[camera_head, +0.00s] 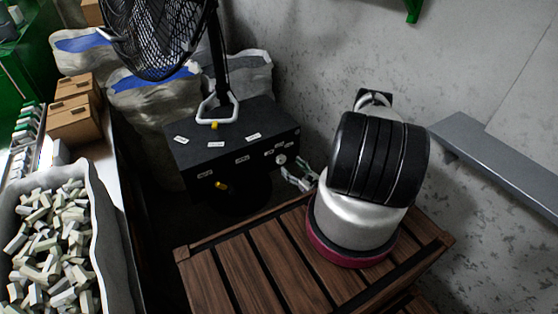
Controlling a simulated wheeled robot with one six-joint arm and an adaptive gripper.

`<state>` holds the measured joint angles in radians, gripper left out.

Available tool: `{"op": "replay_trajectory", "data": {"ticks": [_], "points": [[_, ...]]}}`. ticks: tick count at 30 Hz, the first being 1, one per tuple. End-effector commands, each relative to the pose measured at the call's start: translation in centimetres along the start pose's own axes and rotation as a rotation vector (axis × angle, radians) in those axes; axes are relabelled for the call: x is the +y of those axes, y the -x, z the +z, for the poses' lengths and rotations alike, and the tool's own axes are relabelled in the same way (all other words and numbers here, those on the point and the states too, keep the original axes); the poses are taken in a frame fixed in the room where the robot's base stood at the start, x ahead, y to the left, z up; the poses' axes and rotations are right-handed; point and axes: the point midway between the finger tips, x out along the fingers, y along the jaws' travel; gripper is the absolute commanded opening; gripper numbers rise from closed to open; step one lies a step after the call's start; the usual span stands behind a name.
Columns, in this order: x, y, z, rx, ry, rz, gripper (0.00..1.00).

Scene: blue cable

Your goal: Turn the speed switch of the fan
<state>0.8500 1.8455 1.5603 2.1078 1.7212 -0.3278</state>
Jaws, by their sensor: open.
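The fan (160,35) has a black wire-guard head on a dark pole at the top left. A round white dial (281,159) sits on the box's right front side. A yellow knob (221,186) is low on its front, and another yellow part (214,125) is on top. I cannot tell which of these is the speed switch. My gripper (294,178) is open, just right of and below the white dial, seemingly apart from it. My arm hides part of it.
A wooden slatted surface (262,272) lies in front of the box. A bin (108,245) of pale blocks and several cardboard boxes (74,122) stand left. Sacks (150,105) are behind. A grey metal beam (500,168) runs along the right wall.

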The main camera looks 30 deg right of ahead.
Motion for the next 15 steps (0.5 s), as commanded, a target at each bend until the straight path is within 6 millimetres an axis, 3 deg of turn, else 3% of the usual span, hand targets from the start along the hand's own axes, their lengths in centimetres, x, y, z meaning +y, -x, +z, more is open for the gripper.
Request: {"op": "replay_trajectory", "data": {"ticks": [1, 5, 15], "points": [[0.1, 0.6, -1.0, 0.009, -0.008, -0.028, 0.61], [0.1, 0.8, -2.0, 0.017, -0.012, -0.059, 0.61], [-0.1, -4.5, -2.0, 0.016, -0.012, -0.056, 0.61]]}}
